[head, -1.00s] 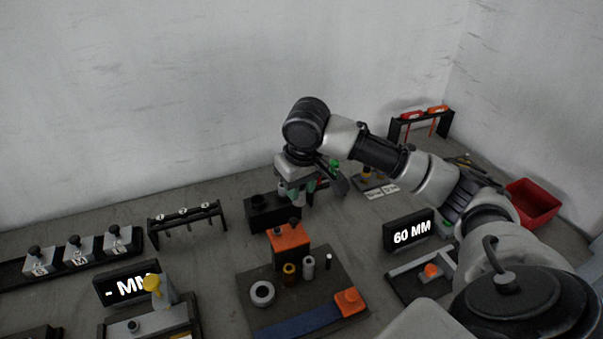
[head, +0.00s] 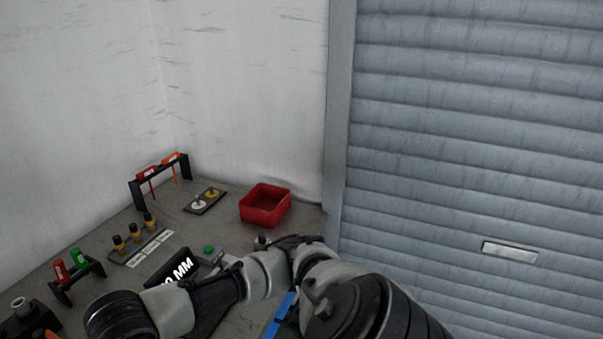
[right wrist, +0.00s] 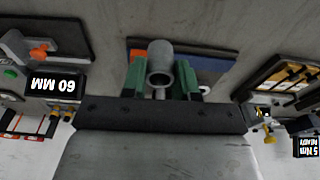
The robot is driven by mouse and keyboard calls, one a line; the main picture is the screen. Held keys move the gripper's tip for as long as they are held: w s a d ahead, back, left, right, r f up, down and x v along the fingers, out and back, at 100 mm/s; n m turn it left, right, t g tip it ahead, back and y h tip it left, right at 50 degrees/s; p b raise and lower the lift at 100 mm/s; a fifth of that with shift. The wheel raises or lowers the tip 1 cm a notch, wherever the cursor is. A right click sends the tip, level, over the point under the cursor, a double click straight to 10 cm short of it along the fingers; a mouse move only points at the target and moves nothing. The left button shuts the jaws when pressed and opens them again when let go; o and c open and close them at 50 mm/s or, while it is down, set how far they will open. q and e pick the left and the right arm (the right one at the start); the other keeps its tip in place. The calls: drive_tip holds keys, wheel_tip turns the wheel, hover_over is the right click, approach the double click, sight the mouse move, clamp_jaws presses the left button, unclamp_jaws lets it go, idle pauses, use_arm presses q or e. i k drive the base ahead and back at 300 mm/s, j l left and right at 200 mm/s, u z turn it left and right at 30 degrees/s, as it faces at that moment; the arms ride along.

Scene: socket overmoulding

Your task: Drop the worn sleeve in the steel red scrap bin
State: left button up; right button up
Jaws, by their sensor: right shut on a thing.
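The red scrap bin (head: 265,206) stands at the back right corner of the bench in the head view, open at the top, with no contents that I can make out. In the right wrist view my right gripper (right wrist: 160,78), with green fingers, is shut on a grey hollow sleeve (right wrist: 160,52). The sleeve's open end faces the camera. The right gripper is outside the head view, where only my right arm shows along the bottom. The bin is not visible in the right wrist view. My left gripper is not in view.
Left of the bin are a small plate with two round pieces (head: 205,200) and a black rack with orange-red tools (head: 160,178). A 60 MM display (right wrist: 55,84) shows in the right wrist view. A grey shutter (head: 470,150) rises right of the bench.

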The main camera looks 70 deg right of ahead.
sight(266, 205)
drive_tip(key=z, duration=0.4)
drive_tip(key=j+z, duration=0.1)
drive_tip(key=z, duration=0.3)
drive_tip(key=j+z, duration=0.1)
drive_tip(key=z, duration=0.75)
drive_tip(key=j+z, duration=0.1)
drive_tip(key=z, duration=0.3)
drive_tip(key=i+l, duration=0.2)
drive_tip(key=l, duration=0.2)
drive_tip(key=i+l, duration=0.2)
drive_tip(key=l, duration=0.15)
drive_tip(key=i+l, duration=0.25)
drive_tip(key=l, duration=0.15)
drive_tip(key=i+l+u, duration=0.1)
drive_tip(key=u, duration=0.35)
drive_tip(key=l+u, duration=0.3)
drive_tip(key=u, duration=0.15)
drive_tip(key=i+l+u, duration=0.1)
drive_tip(key=l+u, duration=0.15)
drive_tip(key=u, duration=0.2)
